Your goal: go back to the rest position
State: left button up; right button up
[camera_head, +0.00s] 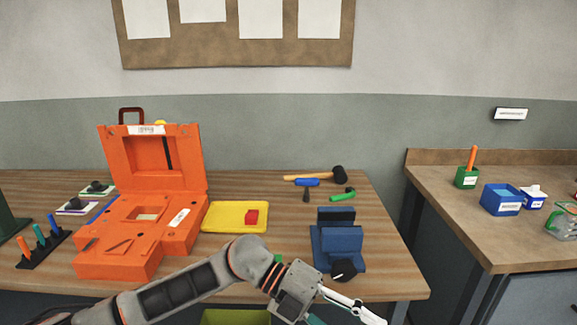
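My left arm comes in from the lower left and crosses in front of the table's front edge. My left gripper (345,311) is at the bottom of the head view, below the blue block-shaped stand (338,247). One light finger points to the lower right. The other finger is mostly cut off by the frame's bottom edge, so I cannot tell the opening. I see nothing clearly held; a bit of teal shows beside the gripper. My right gripper is not in view.
The wooden table (285,270) holds an open orange case (125,245), a yellow tray (222,217) with a red block, a hammer (339,174) and screwdrivers. A green-yellow bin (235,317) is below the front edge. A side counter (465,222) with small containers stands right, past a gap.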

pick_arm(q)
notch_tip(320, 180, up, 5)
jog(key=w+n+t+h, duration=0.3)
jog(key=n+t+h, duration=0.6)
jog(key=n, duration=0.1)
jog(key=w+a+f+n+t+y, duration=0.5)
jog(key=a+f+n+t+y, duration=0.3)
jog(key=a+f+n+t, duration=0.5)
jog(key=s+a+f+n+y, duration=0.4)
jog(key=a+f+n+y, duration=0.35)
jog(key=a+f, duration=0.25)
jog(key=s+a+f+n+g+y, duration=0.3)
jog(key=s+a+f+n+g, duration=0.1)
jog(key=s+a+f, duration=0.6)
notch_tip(320, 180, down, 3)
jog(key=shift+s+r+g, duration=0.1)
jog(key=shift+s+g, duration=0.5)
jog(key=shift+s, duration=0.6)
